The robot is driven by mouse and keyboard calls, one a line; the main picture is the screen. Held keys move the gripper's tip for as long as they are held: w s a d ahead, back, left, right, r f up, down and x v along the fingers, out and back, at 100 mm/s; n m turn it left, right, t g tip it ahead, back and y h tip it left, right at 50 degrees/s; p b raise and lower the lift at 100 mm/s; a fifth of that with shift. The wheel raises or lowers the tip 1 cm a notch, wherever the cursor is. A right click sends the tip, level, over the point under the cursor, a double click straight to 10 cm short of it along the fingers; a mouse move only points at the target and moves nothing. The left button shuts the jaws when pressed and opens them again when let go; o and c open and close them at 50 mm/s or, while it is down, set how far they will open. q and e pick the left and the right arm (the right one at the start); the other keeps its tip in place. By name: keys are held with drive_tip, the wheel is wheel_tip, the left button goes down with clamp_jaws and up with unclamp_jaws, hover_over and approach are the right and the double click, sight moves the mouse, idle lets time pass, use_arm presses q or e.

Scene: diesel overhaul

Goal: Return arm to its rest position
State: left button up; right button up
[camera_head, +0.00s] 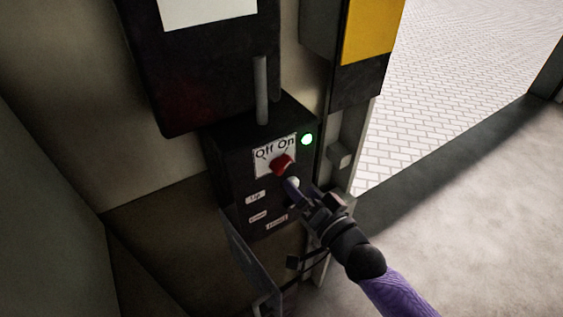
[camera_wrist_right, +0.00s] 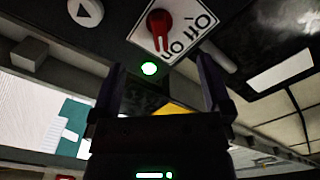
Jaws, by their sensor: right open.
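My right gripper (camera_head: 303,193) is in front of the lower right part of a dark control box (camera_head: 232,160), its arm coming in from the lower right. In the right wrist view its two fingers (camera_wrist_right: 160,82) are apart with nothing between them. A red rotary switch (camera_head: 281,164) sits on a white Off/On plate just above the gripper; it also shows in the wrist view (camera_wrist_right: 159,22). A green lamp (camera_head: 307,139) beside the plate is lit. I cannot tell whether a fingertip touches the box. My left gripper is not in view.
A round white button with an arrow (camera_wrist_right: 85,12) is near the switch. A grey panel (camera_head: 248,268) juts out below the box. A yellow and black post (camera_head: 368,40) stands to the right. Open floor (camera_head: 470,190) lies at right.

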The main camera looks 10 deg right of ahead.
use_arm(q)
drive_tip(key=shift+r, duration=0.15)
use_arm(e)
drive_tip(key=shift+s+d, duration=0.1)
drive_tip(key=shift+s, duration=0.25)
drive_tip(key=s+d+f+n+g+h+b, duration=0.1)
drive_tip(key=s+d+f+g+b, duration=0.15)
drive_tip(key=f+b, duration=0.7)
drive_tip(key=s+d+f+n+g+h+b, duration=0.1)
drive_tip(key=s+f+g+h+b, duration=0.15)
drive_tip(key=f, duration=1.45)
drive_tip(key=s+d+f+n+g+h+b, duration=0.15)
drive_tip(key=s+f+b, duration=0.35)
drive_tip(key=f, duration=0.8)
use_arm(q)
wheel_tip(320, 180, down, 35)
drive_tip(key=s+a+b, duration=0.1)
drive_tip(key=b, duration=1.7)
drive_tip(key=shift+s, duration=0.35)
use_arm(e)
drive_tip(key=s+f+n+g, duration=0.2)
drive_tip(key=s+f+g, duration=0.3)
drive_tip(key=s+f, duration=0.8)
drive_tip(key=s+f+n+g+h, duration=0.1)
drive_tip(key=s+f+g, duration=0.4)
drive_tip(key=s+f, duration=0.8)
wheel_tip(320, 180, down, 5)
drive_tip(key=shift+s+d+f+n, duration=0.2)
drive_tip(key=shift+s+n, duration=0.05)
drive_tip(key=shift+n, duration=0.3)
